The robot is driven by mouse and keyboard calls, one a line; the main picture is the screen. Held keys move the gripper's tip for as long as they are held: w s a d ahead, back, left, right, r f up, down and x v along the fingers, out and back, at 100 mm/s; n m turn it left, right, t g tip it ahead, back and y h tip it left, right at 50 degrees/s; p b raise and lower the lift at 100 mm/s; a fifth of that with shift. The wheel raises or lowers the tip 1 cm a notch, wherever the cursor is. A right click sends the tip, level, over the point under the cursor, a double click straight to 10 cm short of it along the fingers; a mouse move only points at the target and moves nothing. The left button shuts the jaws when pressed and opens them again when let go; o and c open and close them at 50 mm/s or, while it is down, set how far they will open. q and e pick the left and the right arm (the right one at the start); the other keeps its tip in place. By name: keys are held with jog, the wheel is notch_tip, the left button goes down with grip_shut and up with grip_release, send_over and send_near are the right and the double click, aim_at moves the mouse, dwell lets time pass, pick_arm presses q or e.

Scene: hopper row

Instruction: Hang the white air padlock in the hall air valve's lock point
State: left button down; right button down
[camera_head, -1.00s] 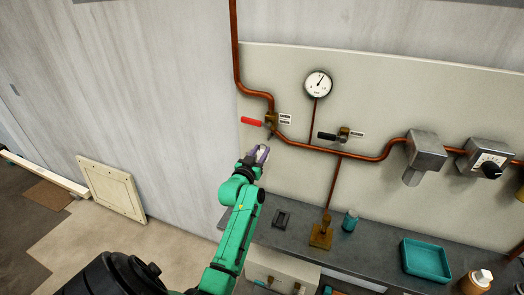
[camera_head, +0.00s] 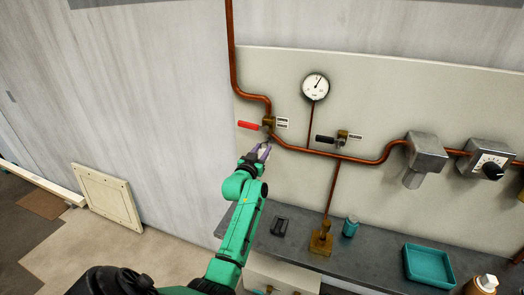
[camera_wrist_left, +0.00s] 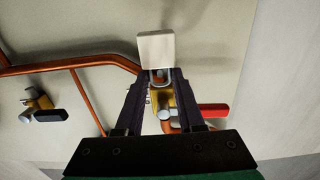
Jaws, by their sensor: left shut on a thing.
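The white padlock (camera_wrist_left: 155,46) shows in the left wrist view, its grey shackle facing back between the fingers. My left gripper (camera_wrist_left: 160,76) is shut on it. In the head view the left gripper (camera_head: 262,151) is just below a brass valve (camera_head: 268,121) with a red handle (camera_head: 248,125); the padlock is small there and partly hidden by the fingers. In the wrist view this valve (camera_wrist_left: 163,101) is seen between and behind the fingers, its red handle to the right. I cannot tell whether padlock and valve touch. The valve labels are unreadable. My right gripper is not in view.
A black-handled valve (camera_head: 341,137) sits to the right on the copper pipe (camera_head: 375,158), below a gauge (camera_head: 315,87). A grey bench (camera_head: 385,250) runs below, with a teal tray (camera_head: 428,264), a teal-topped container (camera_head: 350,227) and a brass fitting (camera_head: 321,240).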

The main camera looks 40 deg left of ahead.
pick_arm(q)
jog(key=shift+r, duration=0.2)
jog(key=shift+b+x, duration=0.95)
jog(key=shift+x, duration=0.5)
jog(key=shift+f, duration=0.2)
jog(key=shift+f, duration=0.25)
jog(key=shift+c, duration=2.2)
grip_release()
